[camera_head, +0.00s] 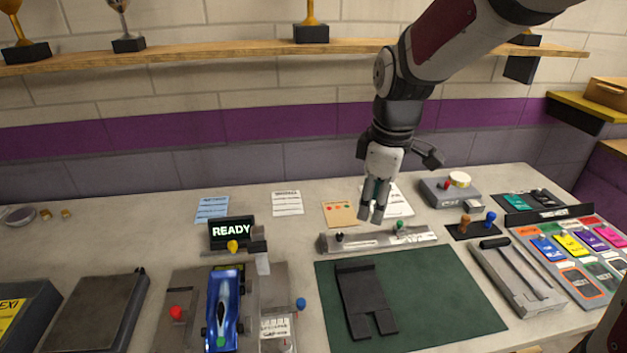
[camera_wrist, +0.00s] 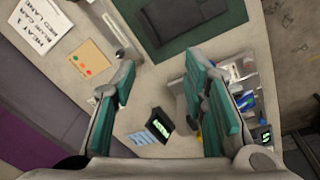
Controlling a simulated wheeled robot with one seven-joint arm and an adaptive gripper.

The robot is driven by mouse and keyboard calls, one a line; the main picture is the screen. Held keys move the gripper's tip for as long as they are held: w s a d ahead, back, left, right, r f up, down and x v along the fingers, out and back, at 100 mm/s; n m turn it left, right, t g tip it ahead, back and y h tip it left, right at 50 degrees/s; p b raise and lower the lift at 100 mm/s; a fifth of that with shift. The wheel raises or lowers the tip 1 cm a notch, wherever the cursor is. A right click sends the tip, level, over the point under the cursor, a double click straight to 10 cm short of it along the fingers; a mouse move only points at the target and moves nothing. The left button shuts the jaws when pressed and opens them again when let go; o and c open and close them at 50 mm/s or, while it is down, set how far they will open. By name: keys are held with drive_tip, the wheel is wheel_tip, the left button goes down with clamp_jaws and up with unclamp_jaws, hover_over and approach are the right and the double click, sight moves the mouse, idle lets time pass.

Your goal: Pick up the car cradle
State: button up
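The car cradle appears to be the dark, flat piece with two prongs (camera_head: 352,290) lying on the green mat (camera_head: 440,290). It also shows at the top of the wrist view (camera_wrist: 180,18), partly cut off by the frame edge. My gripper (camera_head: 371,215) hangs above the table, behind the mat and apart from the cradle. In the wrist view its teal-padded fingers (camera_wrist: 162,62) are spread wide with nothing between them.
A blue car (camera_head: 222,310) sits on a fixture left of the mat, by a READY display (camera_head: 232,232). A grey rail with small knobs (camera_head: 375,238) lies along the mat's back edge. A long tray (camera_head: 515,275) and colored cards (camera_head: 570,247) stand right. The mat's right side is clear.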

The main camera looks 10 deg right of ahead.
drive_tip(key=w+f+n+g+p, duration=0.2)
drive_tip(key=w+f+n, duration=0.45)
drive_tip(key=f, duration=0.35)
hover_over(354, 264)
wheel_tip(354, 264, down, 8)
drive_tip(key=shift+a+f+p, duration=0.1)
drive_tip(key=shift+p, duration=0.2)
drive_tip(key=shift+f+p, duration=0.7)
drive_tip(key=shift+f, duration=2.4)
clamp_jaws()
